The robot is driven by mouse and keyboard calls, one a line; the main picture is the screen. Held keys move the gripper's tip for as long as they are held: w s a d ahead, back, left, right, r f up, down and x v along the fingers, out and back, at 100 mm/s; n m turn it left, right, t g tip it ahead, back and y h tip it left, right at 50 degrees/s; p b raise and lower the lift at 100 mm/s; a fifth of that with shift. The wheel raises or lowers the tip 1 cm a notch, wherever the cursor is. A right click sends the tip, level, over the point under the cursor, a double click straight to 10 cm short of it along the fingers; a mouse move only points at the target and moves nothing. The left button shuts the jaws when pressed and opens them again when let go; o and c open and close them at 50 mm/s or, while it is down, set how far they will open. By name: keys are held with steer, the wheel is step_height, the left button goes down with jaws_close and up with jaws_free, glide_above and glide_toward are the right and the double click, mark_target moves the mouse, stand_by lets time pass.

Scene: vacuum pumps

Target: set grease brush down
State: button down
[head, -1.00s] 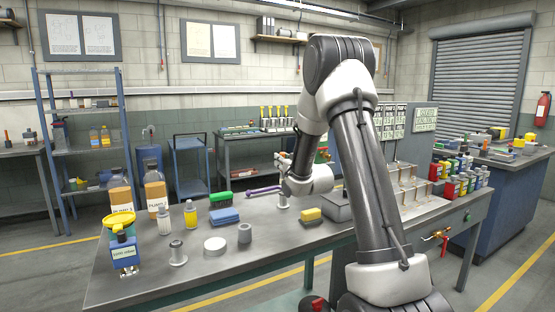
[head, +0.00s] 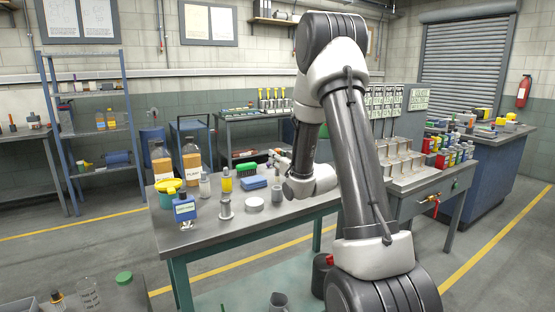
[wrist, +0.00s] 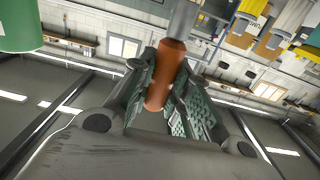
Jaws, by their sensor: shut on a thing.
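My gripper (wrist: 168,92) is shut on the brown-orange handle of the grease brush (wrist: 168,70) in the wrist view. A grey metal part of the brush runs up out of that picture, and its bristles are not visible. The brush cannot be made out there.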

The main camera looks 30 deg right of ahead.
mark_target(278, 176)
steer(key=shift+f, duration=3.25)
steer(key=shift+f, duration=0.2)
steer(key=c, duration=1.3)
jaws_free()
steer(key=s, duration=0.7)
steer(key=shift+s+d, duration=0.1)
steer(key=shift+s, duration=0.15)
jaws_close()
